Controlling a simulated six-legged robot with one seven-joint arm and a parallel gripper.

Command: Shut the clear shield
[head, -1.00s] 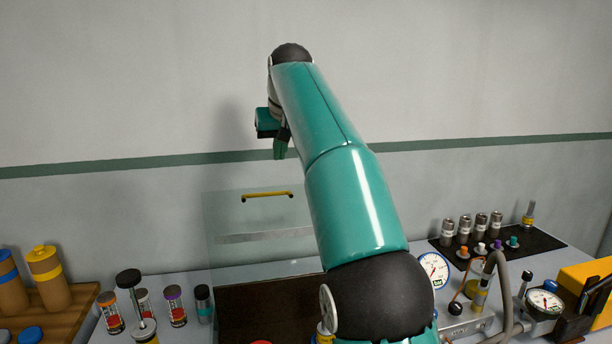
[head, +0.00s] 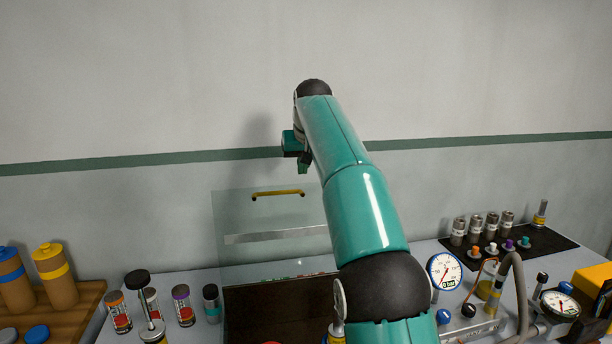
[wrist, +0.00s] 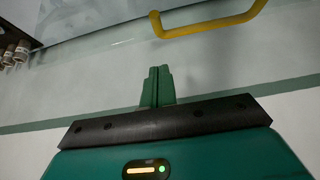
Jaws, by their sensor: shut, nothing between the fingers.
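The clear shield (head: 238,212) stands raised, close to upright, behind a dark tray on the bench in the head view. Its yellow handle (head: 278,194) runs along the top edge, and the handle also shows at the top of the wrist view (wrist: 205,27). My gripper (head: 303,168) is above and a little right of the handle in the head view, apart from it. In the wrist view the green fingers (wrist: 158,75) are together and empty, with the handle beyond them to the upper right. My arm hides the right side of the shield.
Small jars (head: 183,306) stand left of the dark tray (head: 270,312). Bottles (head: 54,275) stand on a wooden board at far left. A gauge (head: 444,271), a hose (head: 518,290) and a black mat (head: 545,240) with fittings are at right. The wall above is clear.

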